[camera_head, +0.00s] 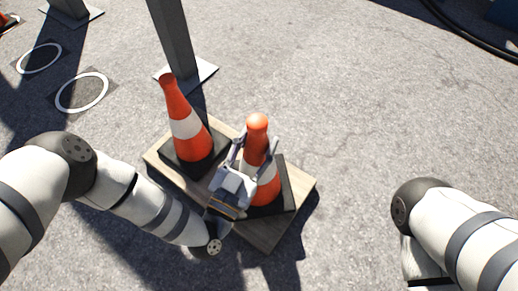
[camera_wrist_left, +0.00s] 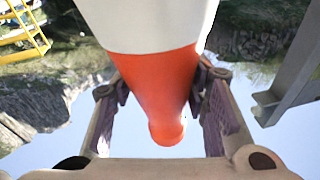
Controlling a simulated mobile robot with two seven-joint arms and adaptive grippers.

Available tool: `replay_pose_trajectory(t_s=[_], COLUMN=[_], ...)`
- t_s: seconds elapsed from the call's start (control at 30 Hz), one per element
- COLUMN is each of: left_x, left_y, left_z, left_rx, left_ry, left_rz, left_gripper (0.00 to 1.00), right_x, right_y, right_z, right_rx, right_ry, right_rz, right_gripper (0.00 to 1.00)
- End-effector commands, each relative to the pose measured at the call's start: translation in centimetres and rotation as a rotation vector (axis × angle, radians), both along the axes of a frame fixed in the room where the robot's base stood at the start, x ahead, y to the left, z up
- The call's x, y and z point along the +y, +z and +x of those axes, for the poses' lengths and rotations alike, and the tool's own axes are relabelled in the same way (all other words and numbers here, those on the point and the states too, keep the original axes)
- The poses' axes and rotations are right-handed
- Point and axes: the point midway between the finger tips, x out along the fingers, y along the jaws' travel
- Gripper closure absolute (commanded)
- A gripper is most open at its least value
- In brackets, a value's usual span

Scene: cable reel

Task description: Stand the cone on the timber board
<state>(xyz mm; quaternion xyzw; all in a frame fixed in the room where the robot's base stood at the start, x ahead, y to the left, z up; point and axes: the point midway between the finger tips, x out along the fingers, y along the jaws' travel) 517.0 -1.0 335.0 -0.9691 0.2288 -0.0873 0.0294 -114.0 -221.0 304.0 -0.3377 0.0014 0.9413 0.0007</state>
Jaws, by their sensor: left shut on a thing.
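An orange and white cone (camera_head: 258,140) stands upright over the right part of the timber board (camera_head: 270,233), its black square base level with the board's top or very close to it. I cannot tell whether the base touches the wood. My left gripper (camera_head: 256,150) is shut on this cone's upper part. In the left wrist view the cone's orange tip (camera_wrist_left: 166,105) lies between the two fingers (camera_wrist_left: 163,95), with a white band beside it. A second orange and white cone (camera_head: 185,125) stands upright on the board's left part. My right gripper is not in view.
A grey post (camera_head: 172,35) on a white base plate rises just behind the board. Two dark plates with white rings (camera_head: 82,93) lie on the ground at upper left. A black cable (camera_head: 470,35) lies at upper right. The pavement right of the board is clear.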

Motion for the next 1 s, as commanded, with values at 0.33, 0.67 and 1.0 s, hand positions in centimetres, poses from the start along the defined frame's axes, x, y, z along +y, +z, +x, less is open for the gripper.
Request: replay_pose_trajectory(t_s=[0.33, 0.67, 1.0], left_x=[-0.3, -0.3, -0.3], left_y=[-3.7, -3.9, -3.9], left_z=[0.5, 0.4, 0.4], left_rx=[-0.002, 0.000, 0.000], left_ry=[0.001, 0.001, 0.001], left_rz=[0.000, 0.001, 0.001], left_gripper=[1.00, 0.54, 0.39], right_x=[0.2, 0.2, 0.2], right_y=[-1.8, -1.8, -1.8], right_z=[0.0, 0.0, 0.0], right_rx=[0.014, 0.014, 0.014], right_ry=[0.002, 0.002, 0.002], right_rz=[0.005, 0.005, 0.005], right_gripper=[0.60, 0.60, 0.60])
